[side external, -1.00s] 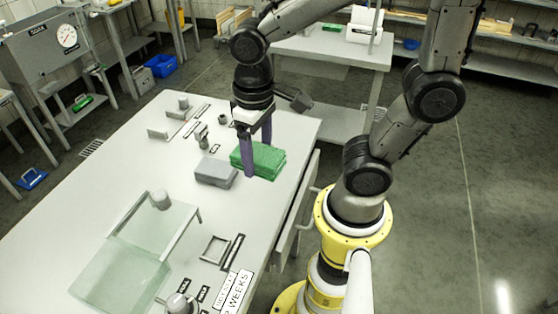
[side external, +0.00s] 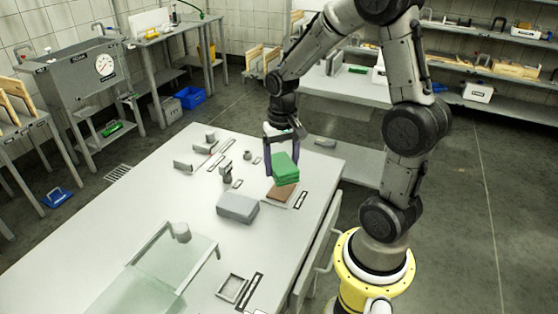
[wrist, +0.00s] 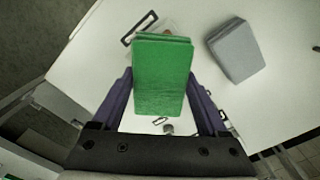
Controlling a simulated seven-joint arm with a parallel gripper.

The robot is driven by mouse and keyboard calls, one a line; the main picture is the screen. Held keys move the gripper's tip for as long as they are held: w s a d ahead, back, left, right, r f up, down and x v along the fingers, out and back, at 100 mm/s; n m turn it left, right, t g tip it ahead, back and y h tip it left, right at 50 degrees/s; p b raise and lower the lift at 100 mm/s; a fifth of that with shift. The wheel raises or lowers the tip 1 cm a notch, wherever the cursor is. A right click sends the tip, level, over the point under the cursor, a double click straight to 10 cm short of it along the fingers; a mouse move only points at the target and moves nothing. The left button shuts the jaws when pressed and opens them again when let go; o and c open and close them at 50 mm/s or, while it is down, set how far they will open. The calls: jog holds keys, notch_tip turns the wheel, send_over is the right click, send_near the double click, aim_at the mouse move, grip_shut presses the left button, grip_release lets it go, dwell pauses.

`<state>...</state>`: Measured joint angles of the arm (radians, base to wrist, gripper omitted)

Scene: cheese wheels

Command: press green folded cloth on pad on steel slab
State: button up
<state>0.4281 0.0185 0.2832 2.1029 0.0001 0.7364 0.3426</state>
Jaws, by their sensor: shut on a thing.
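My gripper (side external: 282,158) is shut on the green folded cloth (side external: 285,170), a thick layered block held tilted above the table. In the wrist view the cloth (wrist: 160,78) lies between the two purple fingers of my gripper (wrist: 160,88). A brown pad (side external: 279,196) lies below the cloth, partly hidden by it; a sliver of the pad (wrist: 174,33) shows past the cloth in the wrist view. A grey slab (side external: 237,208), seemingly the steel one, lies on the table left of the pad, apart from it. It also shows in the wrist view (wrist: 236,51).
The white table (side external: 165,218) holds small metal fittings behind the slab. A glass-like plate with a raised bar (side external: 178,255) is at the front left, and a small square frame (side external: 231,288) is at the front. The tabletop around the slab is mostly clear.

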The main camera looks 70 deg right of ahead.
aim_at(282, 189)
jog(key=shift+f, duration=2.3)
jog(key=shift+f, duration=0.65)
dwell(0.3)
jog(key=shift+r, duration=3.65)
